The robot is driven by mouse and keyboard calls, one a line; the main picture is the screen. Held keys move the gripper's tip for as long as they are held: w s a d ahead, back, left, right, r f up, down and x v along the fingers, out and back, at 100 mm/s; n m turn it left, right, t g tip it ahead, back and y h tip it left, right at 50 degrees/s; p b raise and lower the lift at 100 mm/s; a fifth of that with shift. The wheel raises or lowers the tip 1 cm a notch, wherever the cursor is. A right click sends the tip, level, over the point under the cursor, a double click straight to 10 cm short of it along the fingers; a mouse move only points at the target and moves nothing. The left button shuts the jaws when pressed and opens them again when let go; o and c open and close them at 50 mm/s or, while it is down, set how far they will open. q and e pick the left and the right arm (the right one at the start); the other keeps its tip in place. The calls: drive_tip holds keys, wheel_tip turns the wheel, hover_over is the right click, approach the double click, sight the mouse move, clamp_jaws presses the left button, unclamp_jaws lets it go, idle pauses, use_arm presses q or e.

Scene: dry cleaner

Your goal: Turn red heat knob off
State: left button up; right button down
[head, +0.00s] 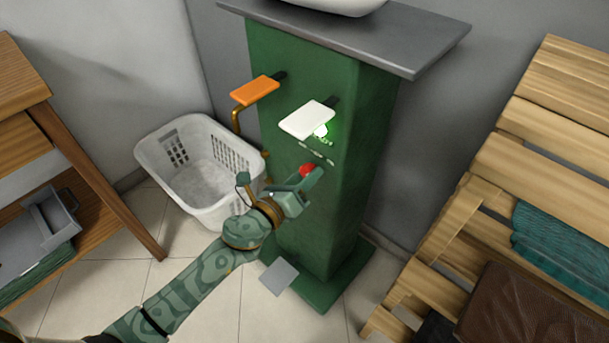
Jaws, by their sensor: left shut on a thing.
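The red heat knob (307,170) is on the front of the green pedestal (345,205), below a white lever and a green glowing light. My left gripper (304,182) is at the knob, shut on it. The gripper's fingers cover part of the knob, so its pointer or marking cannot be read. My right gripper is not in view.
An orange lever (255,90) and a white lever (307,119) stick out of the pedestal above the knob. A white laundry basket (220,215) stands left of it. A grey pedal (279,277) is near the floor. Wooden slatted shelving (555,110) is at right.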

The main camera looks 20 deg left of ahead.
use_arm(q)
drive_tip(key=shift+r+n+p, duration=0.15)
drive_tip(key=shift+n+p, duration=0.2)
drive_tip(key=shift+n, duration=0.45)
drive_tip(key=n+p, duration=0.2)
drive_tip(key=n, duration=0.2)
drive_tip(key=shift+n, duration=0.3)
drive_tip(key=n+p, duration=0.2)
drive_tip(key=n, duration=0.1)
drive_tip(key=shift+a+r, duration=0.1)
drive_tip(key=n+p, duration=0.1)
drive_tip(key=n, duration=0.1)
drive_tip(key=shift+n+g, duration=0.3)
drive_tip(key=shift+n, duration=0.1)
drive_tip(key=shift+n+p, duration=0.7)
drive_tip(key=shift+n, duration=0.2)
drive_tip(key=shift+f+n+h+p, duration=0.25)
drive_tip(key=shift+n+h+p, duration=0.05)
drive_tip(key=shift+n, duration=0.5)
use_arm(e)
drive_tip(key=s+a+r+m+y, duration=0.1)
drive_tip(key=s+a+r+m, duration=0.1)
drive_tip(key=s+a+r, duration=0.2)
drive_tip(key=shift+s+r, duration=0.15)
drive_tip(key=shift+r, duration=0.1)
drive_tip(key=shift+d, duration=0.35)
use_arm(q)
drive_tip(key=o, duration=1)
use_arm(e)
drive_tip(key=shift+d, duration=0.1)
